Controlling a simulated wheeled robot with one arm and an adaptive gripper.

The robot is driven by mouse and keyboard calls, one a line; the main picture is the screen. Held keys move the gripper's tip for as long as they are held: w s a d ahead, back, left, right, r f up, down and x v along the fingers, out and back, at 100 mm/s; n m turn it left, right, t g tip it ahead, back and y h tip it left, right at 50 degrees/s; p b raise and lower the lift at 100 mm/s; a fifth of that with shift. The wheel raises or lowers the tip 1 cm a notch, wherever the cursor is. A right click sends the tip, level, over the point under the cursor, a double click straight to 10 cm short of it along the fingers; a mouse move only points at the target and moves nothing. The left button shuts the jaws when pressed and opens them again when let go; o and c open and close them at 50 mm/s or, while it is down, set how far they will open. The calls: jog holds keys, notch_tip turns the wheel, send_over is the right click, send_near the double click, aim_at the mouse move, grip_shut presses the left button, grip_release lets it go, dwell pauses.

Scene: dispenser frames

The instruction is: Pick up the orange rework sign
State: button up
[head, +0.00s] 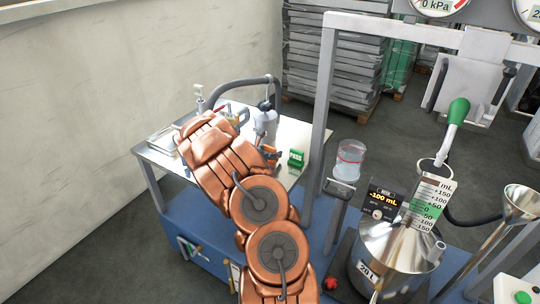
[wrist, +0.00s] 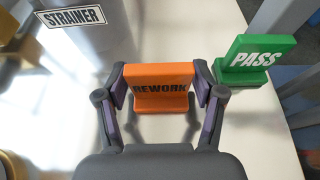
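The orange rework sign (wrist: 162,78) stands upright on the white tabletop, facing me in the wrist view. My gripper (wrist: 161,84) has one finger at each side edge of it. The pads meet both edges with no clear gap, so my gripper looks shut on the sign. Whether its base is lifted off the surface, I cannot tell. In the head view my gripper (head: 266,152) is at the right part of the white table, and my arm hides most of the sign.
A green pass sign (wrist: 256,58) stands close by on the right; it also shows in the head view (head: 296,159). A grey strainer (wrist: 85,35) is at the back left. A metal post (head: 322,110) rises right of the white table (head: 318,134). A clear container (head: 349,160) stands beyond it.

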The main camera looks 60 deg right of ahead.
jog(key=c, duration=0.8)
jog(key=shift+r, duration=0.15)
jog(key=shift+r+b, duration=0.45)
notch_tip(320, 180, up, 2)
jog(key=shift+r+b, duration=0.1)
jog(key=shift+b, duration=0.4)
jog(key=s+a+b, duration=0.2)
jog(key=a, duration=0.2)
jog(key=s+a+r+b, duration=0.1)
jog(key=s+a+b, duration=0.1)
jog(key=a, duration=0.3)
jog(key=s+a+b, duration=0.2)
jog(key=s+a, duration=0.2)
jog(key=a, duration=0.1)
jog(key=shift+r+b, duration=0.3)
